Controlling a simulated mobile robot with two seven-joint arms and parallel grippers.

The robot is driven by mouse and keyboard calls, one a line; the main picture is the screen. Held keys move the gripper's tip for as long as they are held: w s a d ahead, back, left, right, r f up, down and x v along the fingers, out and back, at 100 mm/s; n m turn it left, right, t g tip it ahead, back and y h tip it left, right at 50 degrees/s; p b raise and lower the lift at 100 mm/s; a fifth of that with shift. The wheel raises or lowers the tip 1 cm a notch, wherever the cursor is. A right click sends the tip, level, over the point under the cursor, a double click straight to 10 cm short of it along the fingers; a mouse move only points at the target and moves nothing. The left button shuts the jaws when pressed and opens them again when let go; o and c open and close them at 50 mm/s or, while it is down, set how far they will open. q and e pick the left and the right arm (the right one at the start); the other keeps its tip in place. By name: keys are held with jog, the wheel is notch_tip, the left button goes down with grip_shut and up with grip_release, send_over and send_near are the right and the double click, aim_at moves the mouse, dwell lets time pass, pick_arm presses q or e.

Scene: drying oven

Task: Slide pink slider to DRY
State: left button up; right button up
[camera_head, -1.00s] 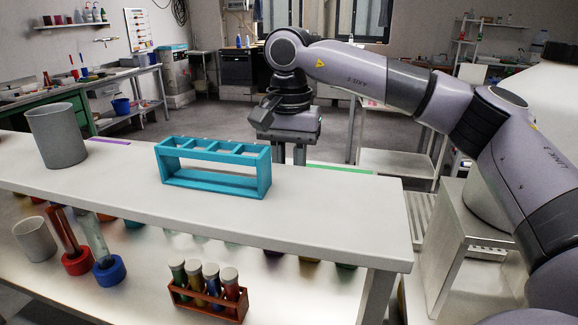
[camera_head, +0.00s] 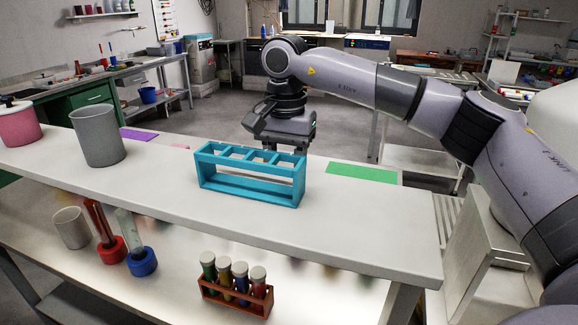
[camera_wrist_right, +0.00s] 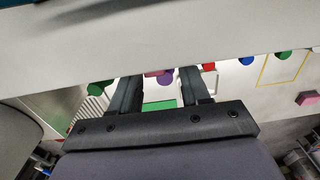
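I cannot make out the pink slider or a DRY mark with certainty. In the right wrist view a small pinkish piece (camera_wrist_right: 155,73) shows past my fingers, and a pink block (camera_wrist_right: 307,98) shows at the far right; I cannot tell whether either is the slider. My right gripper (camera_wrist_right: 162,76) points away from that camera with its two fingers apart. In the head view it hangs fingers down beyond the teal rack, which hides its tips. I see nothing held in it. My left gripper is not in view.
The teal rack (camera_head: 240,184) stands on the white shelf (camera_head: 350,222) beside a grey beaker (camera_head: 98,137) and a pink pot (camera_head: 18,126). A green mat (camera_head: 362,173) lies at the shelf's right. Below stand capped tubes in a brown rack (camera_head: 235,297).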

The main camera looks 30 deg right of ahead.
jog(key=shift+r, duration=3.55)
